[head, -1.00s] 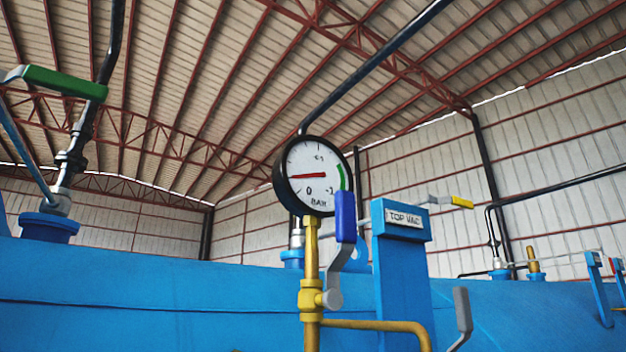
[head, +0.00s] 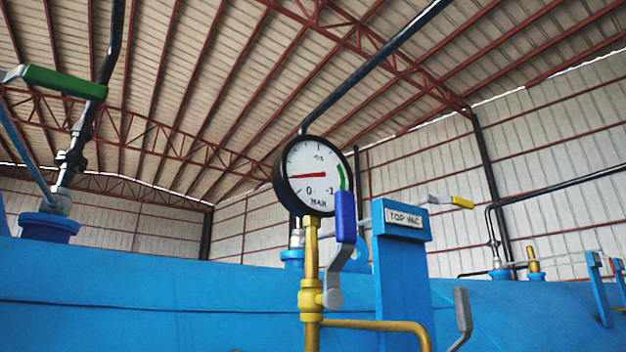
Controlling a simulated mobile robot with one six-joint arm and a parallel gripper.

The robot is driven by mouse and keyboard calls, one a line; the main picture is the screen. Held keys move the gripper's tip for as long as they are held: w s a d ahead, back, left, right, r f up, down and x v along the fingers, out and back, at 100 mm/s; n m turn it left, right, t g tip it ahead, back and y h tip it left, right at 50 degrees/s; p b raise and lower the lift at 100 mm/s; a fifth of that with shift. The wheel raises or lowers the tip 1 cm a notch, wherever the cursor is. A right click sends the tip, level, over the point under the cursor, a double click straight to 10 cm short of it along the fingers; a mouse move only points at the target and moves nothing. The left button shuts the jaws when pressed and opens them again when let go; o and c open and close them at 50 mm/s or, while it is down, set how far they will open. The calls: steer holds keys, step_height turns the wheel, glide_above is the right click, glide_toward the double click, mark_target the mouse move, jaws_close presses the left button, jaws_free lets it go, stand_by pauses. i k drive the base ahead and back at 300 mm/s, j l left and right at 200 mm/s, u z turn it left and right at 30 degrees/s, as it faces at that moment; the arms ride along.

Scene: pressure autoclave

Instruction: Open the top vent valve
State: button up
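No label reading "vent" shows, so I cannot tell which valve is the top vent valve. A green-handled lever (head: 65,83) lies nearly level at the upper left, near a dark pipe that rises from the blue vessel. A blue-handled lever (head: 345,216) stands upright at a valve on the yellow pipe (head: 311,265), below the gauge. A yellow-tipped lever (head: 450,202) lies nearly level behind a post with a sign reading "TOP VAC" (head: 404,219). A grey lever (head: 463,310) stands at the lower right. My gripper is not in view.
The blue vessel (head: 150,290) fills the bottom. A round pressure gauge (head: 317,175) sits on the yellow pipe, its red needle pointing left. A blue post (head: 403,285) stands right of it. Smaller fittings (head: 533,262) stand at the far right. Dark pipes cross overhead.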

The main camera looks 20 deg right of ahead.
mark_target(45, 77)
steer(key=k+j+u, duration=0.1)
steer(key=k+u, duration=0.15)
steer(key=u, duration=0.25)
steer(key=k+j+u, duration=0.2)
steer(key=u, duration=0.3)
